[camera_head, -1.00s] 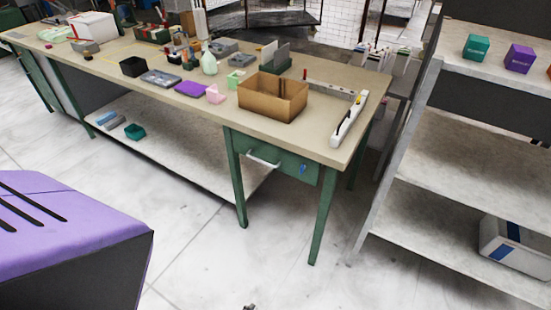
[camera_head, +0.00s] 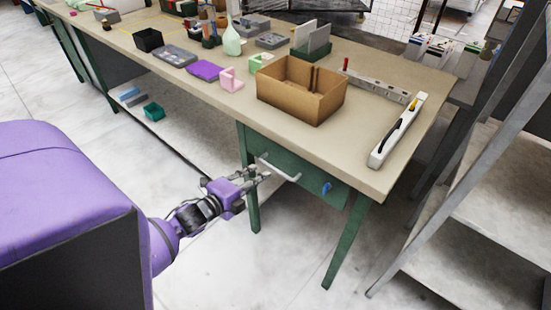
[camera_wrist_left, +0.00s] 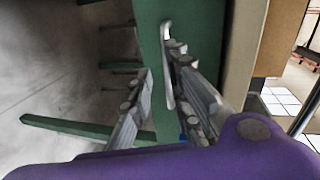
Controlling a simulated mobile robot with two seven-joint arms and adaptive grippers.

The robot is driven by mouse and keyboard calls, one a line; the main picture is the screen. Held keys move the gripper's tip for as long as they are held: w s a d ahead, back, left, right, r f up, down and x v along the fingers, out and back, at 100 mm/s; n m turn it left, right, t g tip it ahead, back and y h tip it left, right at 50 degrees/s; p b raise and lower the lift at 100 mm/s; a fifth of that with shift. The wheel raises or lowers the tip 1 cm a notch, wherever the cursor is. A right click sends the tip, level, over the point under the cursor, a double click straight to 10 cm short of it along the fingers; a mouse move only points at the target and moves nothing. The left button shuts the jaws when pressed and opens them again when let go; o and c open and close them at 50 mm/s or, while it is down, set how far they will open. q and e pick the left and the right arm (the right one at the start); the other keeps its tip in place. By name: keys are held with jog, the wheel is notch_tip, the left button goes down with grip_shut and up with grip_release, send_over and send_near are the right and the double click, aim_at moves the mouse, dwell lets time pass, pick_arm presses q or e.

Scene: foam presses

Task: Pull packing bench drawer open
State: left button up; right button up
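The packing bench drawer (camera_head: 300,176) is a green front under the bench top's right end, and it looks shut. Its pale bar handle (camera_head: 280,170) runs across the front, with a blue part (camera_head: 326,188) to its right. My left gripper (camera_head: 262,174) is at the handle's left end, fingers apart. In the left wrist view the handle (camera_wrist_left: 166,70) shows between the open fingers of my left gripper (camera_wrist_left: 162,62), closer to the right-hand finger. I cannot tell whether a finger touches it. My right gripper is not in view.
The bench top (camera_head: 225,105) holds a cardboard box (camera_head: 300,98), a white long tool (camera_head: 397,130) and several small items. Green bench legs (camera_head: 345,240) stand beside the drawer. A grey shelf rack (camera_head: 480,225) is at the right. The floor before the drawer is clear.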

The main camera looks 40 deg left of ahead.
aim_at(273, 168)
pick_arm(q)
jog(key=shift+w+d+r+m, duration=0.4)
jog(key=shift+w+d+m, duration=0.2)
jog(key=shift+w+m, duration=0.15)
jog(key=x, duration=0.4)
jog(key=shift+w+f, duration=0.1)
jog(key=shift+f, duration=0.05)
jog(key=shift+w+f, duration=0.15)
jog(key=shift+w, duration=0.5)
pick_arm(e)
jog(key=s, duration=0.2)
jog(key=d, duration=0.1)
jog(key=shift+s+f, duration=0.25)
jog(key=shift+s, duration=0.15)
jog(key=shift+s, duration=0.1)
pick_arm(q)
grip_shut()
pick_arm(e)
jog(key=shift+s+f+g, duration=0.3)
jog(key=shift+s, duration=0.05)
